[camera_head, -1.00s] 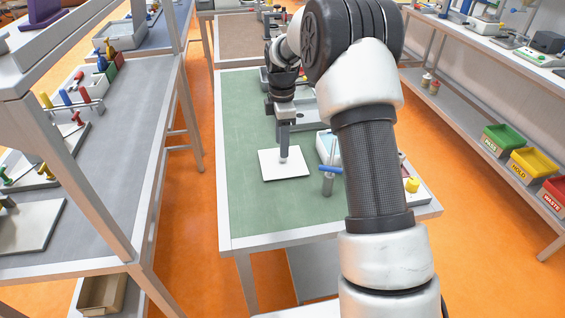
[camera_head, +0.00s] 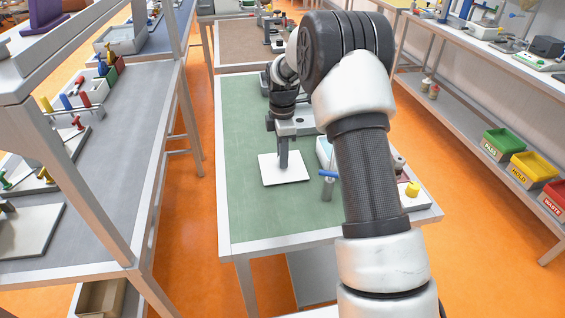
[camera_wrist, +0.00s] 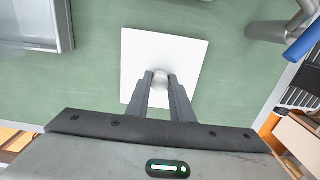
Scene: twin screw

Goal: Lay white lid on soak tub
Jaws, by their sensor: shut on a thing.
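The white lid (camera_head: 297,170) is a flat square plate with a small round knob. It appears to lie flat on the green mat; I cannot tell if there is a gap under it. In the wrist view the lid (camera_wrist: 187,62) is below my gripper (camera_wrist: 160,82), whose fingers are shut on its knob. In the head view my gripper (camera_head: 283,166) points straight down at the lid. A pale box with a bluish inside (camera_head: 324,150), probably the soak tub, stands right of and behind the lid, partly hidden by my arm.
A blue-handled metal post (camera_head: 328,174) stands just right of the lid. A grey metal box (camera_wrist: 35,25) shows at the upper left of the wrist view. A yellow knob (camera_head: 412,188) sits at the table's right. The green mat (camera_head: 250,210) is clear left and front.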

